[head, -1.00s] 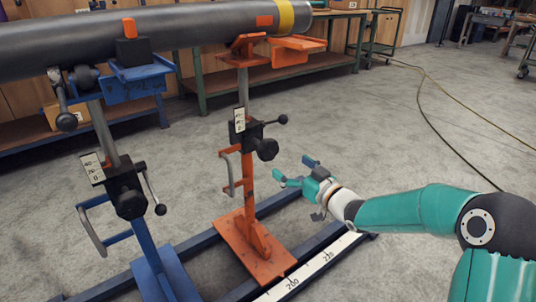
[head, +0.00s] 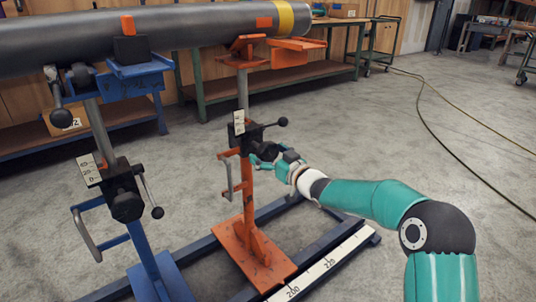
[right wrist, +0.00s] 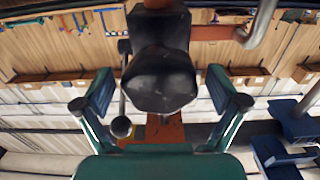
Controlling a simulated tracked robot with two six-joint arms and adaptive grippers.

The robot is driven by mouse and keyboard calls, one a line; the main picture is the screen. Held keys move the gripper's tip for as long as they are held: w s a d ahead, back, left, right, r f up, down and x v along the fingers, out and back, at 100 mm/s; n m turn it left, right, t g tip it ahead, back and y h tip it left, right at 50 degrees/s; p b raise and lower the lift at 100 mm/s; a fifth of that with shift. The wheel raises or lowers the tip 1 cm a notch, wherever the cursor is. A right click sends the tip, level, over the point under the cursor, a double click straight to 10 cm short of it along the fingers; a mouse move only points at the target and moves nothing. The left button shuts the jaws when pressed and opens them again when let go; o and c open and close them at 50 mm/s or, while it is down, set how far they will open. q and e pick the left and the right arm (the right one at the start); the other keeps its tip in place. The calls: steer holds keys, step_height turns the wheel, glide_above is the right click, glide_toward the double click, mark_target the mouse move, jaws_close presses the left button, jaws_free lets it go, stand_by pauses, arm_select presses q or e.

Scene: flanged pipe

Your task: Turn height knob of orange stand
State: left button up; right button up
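The orange stand (head: 248,200) stands upright under the right end of the pipe. Its black height knob (right wrist: 160,80) is on the clamp block, below the white scale plate (head: 239,122). My right gripper (head: 268,157) is at the knob and partly hides it in the head view. In the right wrist view the gripper is open, with one finger on each side of the knob and a visible gap to each. A lever with a black ball (head: 283,122) sticks out beside the clamp; its ball also shows in the right wrist view (right wrist: 121,126). My left gripper is not in view.
A grey pipe (head: 190,28) with a yellow band rests on the orange stand and on a blue stand (head: 145,250) at left. Blue base rails (head: 330,232) with a ruler lie on the floor. Open floor (head: 360,140) is at right; workbenches stand behind.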

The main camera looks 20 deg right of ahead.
steer(key=c, duration=1)
steer(key=shift+r+m+p, duration=0.15)
steer(key=shift+m+p, duration=0.55)
steer(key=shift+p, duration=0.5)
steer(key=shift+c, duration=0.2)
steer(key=m+p, duration=0.2)
steer(key=shift+p, duration=0.4)
steer(key=m+p, duration=0.2)
steer(key=m, duration=0.1)
steer(key=shift+p, duration=0.3)
steer(key=shift+m+p, duration=0.5)
steer(key=shift+m, duration=0.2)
steer(key=o, duration=1.1)
steer(key=shift+o, duration=0.2)
